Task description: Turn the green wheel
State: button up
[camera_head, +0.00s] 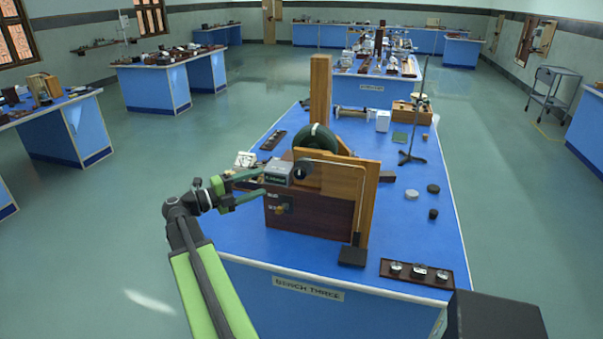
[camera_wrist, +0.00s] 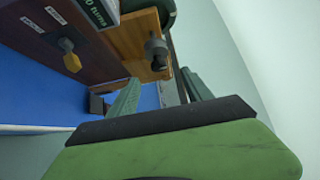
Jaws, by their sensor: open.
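The dark green wheel (camera_head: 316,139) stands upright on the wooden apparatus on bench three, behind the front wooden panel. Its lower part is hidden by that panel. In the wrist view a dark green curved edge, likely the same wheel (camera_wrist: 166,10), shows at the top. My gripper (camera_head: 263,183) is open at the left side of the apparatus, in front of and below the wheel and apart from it. In the wrist view its two fingers (camera_wrist: 160,92) are spread with nothing between them.
A brown box (camera_head: 306,216) with a grey labelled block (camera_head: 279,172) on top stands close to my gripper. A tall wooden post (camera_head: 320,90) rises behind the wheel. A metal stand (camera_head: 413,125) and small dark discs are to the right. The bench's front left is clear.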

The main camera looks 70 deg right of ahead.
jog(key=s+a+x, duration=0.1)
jog(key=x, duration=1.7)
jog(key=shift+s+a+f+m+g+y, duration=0.2)
jog(key=shift+f+m+g+y, duration=0.1)
jog(key=shift+f+y, duration=0.1)
jog(key=shift+c, duration=0.2)
grip_shut()
